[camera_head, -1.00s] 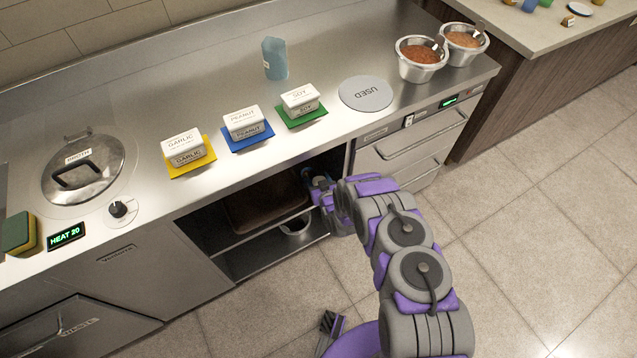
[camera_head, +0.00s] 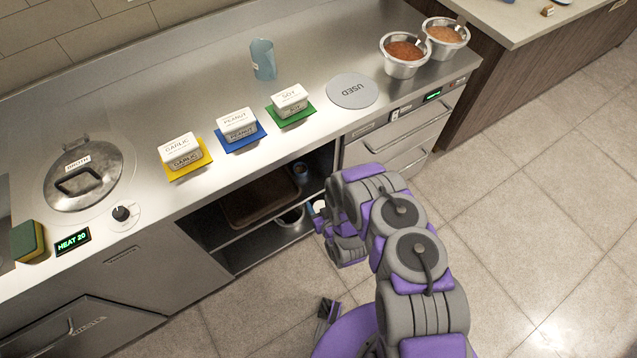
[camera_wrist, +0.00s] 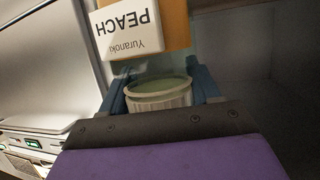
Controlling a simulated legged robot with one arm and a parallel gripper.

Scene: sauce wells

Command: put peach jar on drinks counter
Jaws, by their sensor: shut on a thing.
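The peach jar (camera_wrist: 128,30) shows in the wrist view with a white label reading PEACH upside down, an orange body and a pale ribbed lid nearest the camera. My gripper (camera_wrist: 158,78) is shut on it, with a blue finger at each side. In the head view my gripper (camera_head: 320,218) is just in front of the open shelf below the steel counter. Only a small pale part of the jar shows there, and my arm hides most of it. A separate beige counter (camera_head: 510,25) stands at the upper right; no label marks it as the drinks counter.
The steel counter (camera_head: 215,95) holds garlic (camera_head: 182,150), peanut (camera_head: 237,124) and soy (camera_head: 290,100) tubs, a blue cup (camera_head: 263,60), a USED disc (camera_head: 352,91) and two sauce bowls (camera_head: 403,58). A small blue cup (camera_head: 301,171) stands in the shelf. The floor at right is clear.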

